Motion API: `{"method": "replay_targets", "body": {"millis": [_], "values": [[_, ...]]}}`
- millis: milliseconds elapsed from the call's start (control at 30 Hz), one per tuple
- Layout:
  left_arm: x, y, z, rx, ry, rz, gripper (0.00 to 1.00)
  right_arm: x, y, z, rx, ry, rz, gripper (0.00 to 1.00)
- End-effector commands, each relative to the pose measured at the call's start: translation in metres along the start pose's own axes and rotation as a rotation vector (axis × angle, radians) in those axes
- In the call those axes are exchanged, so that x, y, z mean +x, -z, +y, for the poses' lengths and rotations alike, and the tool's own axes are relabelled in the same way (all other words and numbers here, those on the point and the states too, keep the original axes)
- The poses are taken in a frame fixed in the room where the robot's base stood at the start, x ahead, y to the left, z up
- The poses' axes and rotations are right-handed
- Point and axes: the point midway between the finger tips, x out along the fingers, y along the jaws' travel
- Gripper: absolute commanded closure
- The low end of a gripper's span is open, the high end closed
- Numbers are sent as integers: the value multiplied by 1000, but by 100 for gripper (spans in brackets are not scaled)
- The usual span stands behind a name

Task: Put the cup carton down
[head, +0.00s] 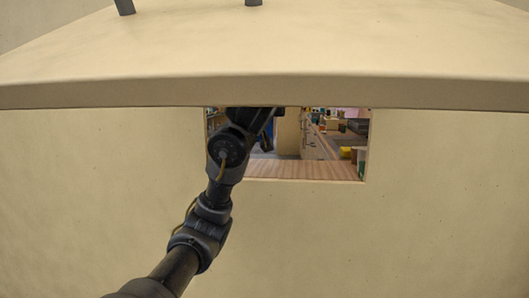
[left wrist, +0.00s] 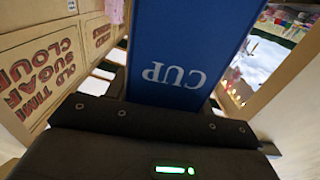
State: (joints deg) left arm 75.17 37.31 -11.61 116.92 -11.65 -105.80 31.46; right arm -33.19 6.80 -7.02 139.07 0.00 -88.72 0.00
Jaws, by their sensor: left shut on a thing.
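The cup carton (left wrist: 190,50) is blue with "CUP" in white letters, upside down in the left wrist view. It stretches away from my left gripper (left wrist: 165,115), which is shut on it. The fingertips are mostly hidden. In the head view my left arm reaches up into a rectangular opening in a beige wall, and the left gripper (head: 266,130) is a dark shape partly hidden behind the arm and the opening's top edge. I cannot clearly make out the carton there. My right gripper is in neither view.
The opening has a bare wooden sill (head: 300,170) and a beige wall (head: 430,190) around it. A thick beige ledge (head: 300,90) overhangs its top. In the left wrist view, "Old Time Sugar Cloud" boxes (left wrist: 45,75) stand close on the left and a pale panel (left wrist: 290,80) on the right.

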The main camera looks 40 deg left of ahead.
Motion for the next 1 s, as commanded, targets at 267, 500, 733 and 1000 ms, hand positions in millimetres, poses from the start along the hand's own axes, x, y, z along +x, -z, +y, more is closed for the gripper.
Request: {"method": "replay_targets", "body": {"millis": [267, 500, 733, 1000], "values": [[67, -41, -22, 4, 4, -4, 80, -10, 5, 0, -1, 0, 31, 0], [93, -72, -30, 1, 3, -1, 80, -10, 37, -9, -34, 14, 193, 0], [98, -77, -31, 0, 2, 0, 80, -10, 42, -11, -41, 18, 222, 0], [106, -110, -33, 3, 2, 0, 80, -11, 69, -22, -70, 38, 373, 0]]}}
